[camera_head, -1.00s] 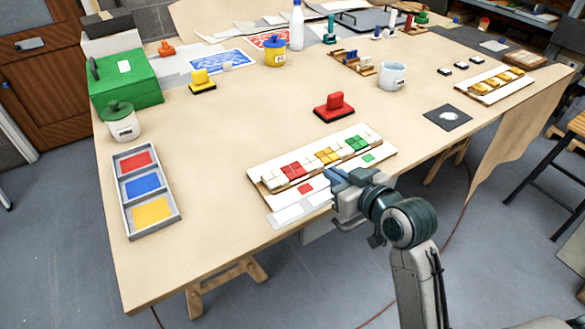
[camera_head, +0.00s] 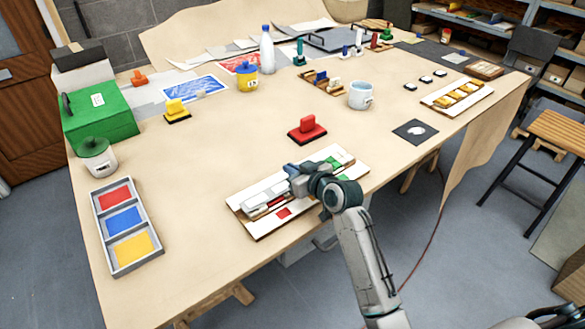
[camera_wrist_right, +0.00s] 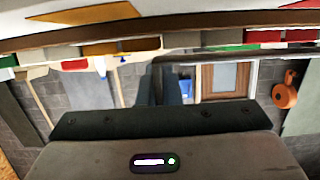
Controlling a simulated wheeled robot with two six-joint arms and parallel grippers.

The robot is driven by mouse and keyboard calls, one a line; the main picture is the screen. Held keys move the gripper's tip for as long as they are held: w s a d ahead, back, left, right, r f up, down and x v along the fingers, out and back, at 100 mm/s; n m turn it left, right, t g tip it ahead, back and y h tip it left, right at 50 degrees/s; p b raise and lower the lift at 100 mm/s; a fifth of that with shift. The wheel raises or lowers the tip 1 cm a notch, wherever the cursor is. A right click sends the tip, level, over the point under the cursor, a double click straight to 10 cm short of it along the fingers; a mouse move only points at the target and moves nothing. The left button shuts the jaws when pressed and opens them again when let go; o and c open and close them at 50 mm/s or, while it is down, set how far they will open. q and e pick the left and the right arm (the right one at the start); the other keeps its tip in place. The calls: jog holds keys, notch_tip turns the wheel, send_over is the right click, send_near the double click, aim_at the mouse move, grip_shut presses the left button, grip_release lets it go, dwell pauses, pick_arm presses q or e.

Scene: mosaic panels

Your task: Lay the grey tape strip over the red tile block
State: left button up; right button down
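The grey tape strip (camera_head: 264,189) is over the left part of the tile row on the white panel (camera_head: 240,210). The red tile block (camera_head: 277,201) shows only as a red sliver under the strip's front edge; I cannot tell whether they touch. My right gripper (camera_head: 295,180) is at the strip's right end, shut on it as far as I can see, and hides the yellow tiles. A green tile (camera_head: 335,164) shows past the gripper. In the right wrist view, red tiles (camera_wrist_right: 262,36) show beyond the finger. My left gripper is not in view.
A red-handled block (camera_head: 307,128) stands just behind the panel. A three-colour tray (camera_head: 124,222) lies at the left. A dark square with a white spot (camera_head: 416,131) and a white mug (camera_head: 361,95) are to the right.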

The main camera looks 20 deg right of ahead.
jog(key=shift+f, duration=0.25)
jog(key=shift+f, duration=0.2)
jog(key=c, duration=1.6)
grip_release()
jog(key=shift+r, duration=0.1)
